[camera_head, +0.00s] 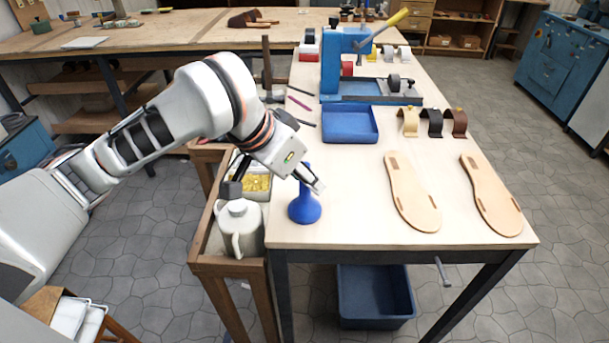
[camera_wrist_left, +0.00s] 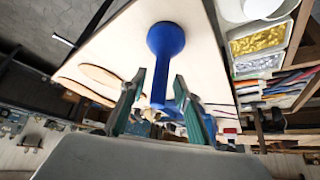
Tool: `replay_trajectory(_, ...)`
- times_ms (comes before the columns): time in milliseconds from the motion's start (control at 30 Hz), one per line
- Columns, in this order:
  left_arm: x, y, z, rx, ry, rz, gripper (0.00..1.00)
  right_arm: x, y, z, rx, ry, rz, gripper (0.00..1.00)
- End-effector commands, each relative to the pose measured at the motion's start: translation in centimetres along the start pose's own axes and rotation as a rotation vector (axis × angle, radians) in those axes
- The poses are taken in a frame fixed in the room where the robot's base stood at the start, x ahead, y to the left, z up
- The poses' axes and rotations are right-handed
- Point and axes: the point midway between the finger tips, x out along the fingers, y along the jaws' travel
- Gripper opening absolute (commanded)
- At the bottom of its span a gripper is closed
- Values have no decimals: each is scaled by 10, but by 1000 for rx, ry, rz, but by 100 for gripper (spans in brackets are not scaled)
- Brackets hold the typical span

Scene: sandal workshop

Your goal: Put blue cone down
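The blue cone (camera_head: 305,209) is upright at the front left corner of the workbench (camera_head: 340,230), wide end down, and appears to rest on the top. It also shows in the left wrist view (camera_wrist_left: 166,42), its narrow neck pointing toward my gripper. My left gripper (camera_head: 309,182) is at the neck, coming from above. In the wrist view, its two fingers (camera_wrist_left: 157,88) are apart on either side of the neck, with a visible gap on each side. My right gripper is in neither view.
Two tan sandal soles (camera_head: 412,192) (camera_head: 490,195) lie to the right. A blue tray (camera_head: 350,124) is behind the cone. A white pitcher (camera_head: 239,226) and a container of yellow pieces (camera_head: 257,184) stand on the wooden side stand at left. The bench top between cone and soles is clear.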

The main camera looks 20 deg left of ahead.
Motion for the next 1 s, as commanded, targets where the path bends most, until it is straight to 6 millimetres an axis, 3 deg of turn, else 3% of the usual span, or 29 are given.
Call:
replay_trajectory(167,-21,-1,-4,3,5,-4,31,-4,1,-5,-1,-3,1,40)
replay_trajectory(400,-72,-2,-5,2,6,-7,31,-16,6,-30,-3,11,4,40)
replay_trajectory(600,-104,-1,-3,0,3,-4,31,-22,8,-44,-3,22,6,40)
replay_trajectory(800,-119,0,-1,0,1,-1,31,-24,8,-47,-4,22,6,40)
replay_trajectory(1000,-122,1,-1,0,-1,0,31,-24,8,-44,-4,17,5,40)
